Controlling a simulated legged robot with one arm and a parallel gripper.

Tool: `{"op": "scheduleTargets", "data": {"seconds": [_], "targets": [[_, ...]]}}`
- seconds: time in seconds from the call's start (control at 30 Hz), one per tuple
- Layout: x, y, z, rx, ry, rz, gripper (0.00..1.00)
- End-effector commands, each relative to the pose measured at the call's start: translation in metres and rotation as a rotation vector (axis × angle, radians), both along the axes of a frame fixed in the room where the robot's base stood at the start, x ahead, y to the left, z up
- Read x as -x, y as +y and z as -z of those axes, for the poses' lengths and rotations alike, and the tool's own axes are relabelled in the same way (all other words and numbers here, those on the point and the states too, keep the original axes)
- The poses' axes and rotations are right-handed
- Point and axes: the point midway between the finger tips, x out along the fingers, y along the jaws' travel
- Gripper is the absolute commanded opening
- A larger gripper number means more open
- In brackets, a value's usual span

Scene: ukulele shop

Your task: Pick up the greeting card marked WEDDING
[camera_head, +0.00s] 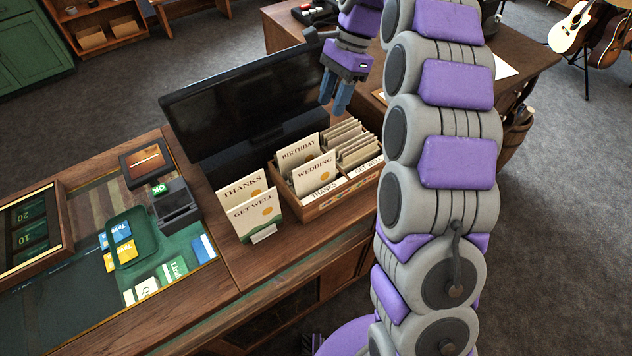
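The greeting card marked WEDDING (314,178) is cream with an orange spot. It stands upright, leaning back a little, in the left front part of a wooden card box (338,201) on the counter. A BIRTHDAY card (297,151) stands behind it. My gripper (335,103), with blue fingers pointing down, is above and behind the box, up and right of the WEDDING card in the picture. It touches no card that I can see. The fingers look close together, but whether they are open or shut is unclear.
THANKS (240,188) and GET WELL (256,216) cards stand in a holder left of the box. Several card backs (357,142) fill the box's right side. A black monitor (240,100) stands behind. A card terminal (172,200) and green tray (133,240) lie left.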

Motion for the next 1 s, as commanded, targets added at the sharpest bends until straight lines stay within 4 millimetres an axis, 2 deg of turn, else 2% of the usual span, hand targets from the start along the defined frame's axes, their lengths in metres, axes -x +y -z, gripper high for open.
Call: {"op": "scheduleTargets", "data": {"seconds": [0.1,0.43,1.0], "targets": [[0.001,-0.006,0.004,0.004,0.005,0.005,0.35],[0.006,-0.007,0.016,-0.003,0.024,0.004,0.35],[0.032,0.020,0.095,0.002,0.025,0.002,0.35]]}}
